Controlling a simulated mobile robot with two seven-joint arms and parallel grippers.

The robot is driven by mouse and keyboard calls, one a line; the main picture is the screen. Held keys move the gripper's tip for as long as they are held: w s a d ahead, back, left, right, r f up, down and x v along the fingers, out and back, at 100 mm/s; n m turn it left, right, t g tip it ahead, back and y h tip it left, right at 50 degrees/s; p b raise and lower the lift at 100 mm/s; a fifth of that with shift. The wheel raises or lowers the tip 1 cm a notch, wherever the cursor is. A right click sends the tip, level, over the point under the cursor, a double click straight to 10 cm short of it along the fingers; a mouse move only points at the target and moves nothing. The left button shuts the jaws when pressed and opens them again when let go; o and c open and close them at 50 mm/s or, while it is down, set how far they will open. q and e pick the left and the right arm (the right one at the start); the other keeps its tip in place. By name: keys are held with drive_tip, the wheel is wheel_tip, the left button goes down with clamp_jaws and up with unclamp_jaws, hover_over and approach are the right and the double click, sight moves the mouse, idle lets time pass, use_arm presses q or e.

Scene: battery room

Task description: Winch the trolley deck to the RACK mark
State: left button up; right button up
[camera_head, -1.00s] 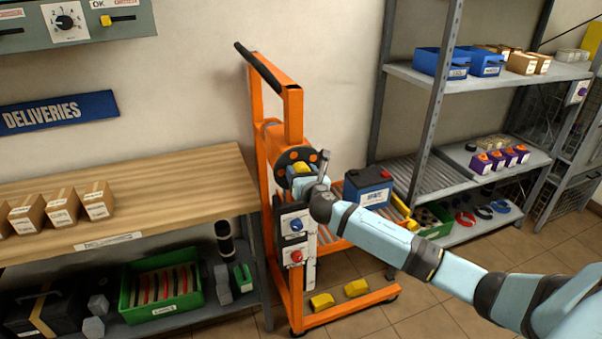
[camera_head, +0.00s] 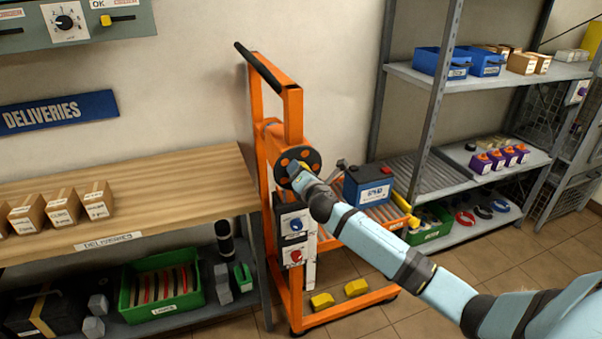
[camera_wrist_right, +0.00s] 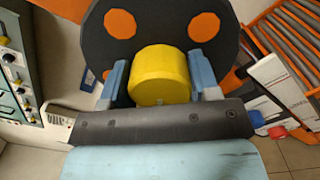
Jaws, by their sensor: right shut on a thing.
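The orange trolley (camera_head: 293,115) stands between the bench and the metal shelving. Its winch wheel (camera_head: 313,156) is a dark disc with orange spots on the mast. My right gripper (camera_head: 296,172) is at the wheel's face, shut on the yellow crank knob (camera_wrist_right: 160,75), which sits between the light blue fingers in the right wrist view. In the head view the knob is hidden by the gripper. The roller deck (camera_head: 385,213) carries a dark blue battery (camera_head: 366,190) with a red cap, close to the shelf rollers. I cannot make out the RACK mark. My left gripper is out of view.
A wooden bench (camera_head: 150,205) with cardboard boxes stands left of the trolley. The shelving (camera_head: 395,70) at right has a roller level (camera_head: 432,175) behind the deck. Yellow blocks (camera_head: 322,300) lie on the trolley base. Floor at lower right is clear.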

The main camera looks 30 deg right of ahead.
drive_tip(key=shift+m, duration=2)
drive_tip(key=o, duration=0.9)
drive_tip(key=v, duration=1.3)
drive_tip(key=shift+s+b, duration=0.35)
drive_tip(key=shift+s, duration=0.05)
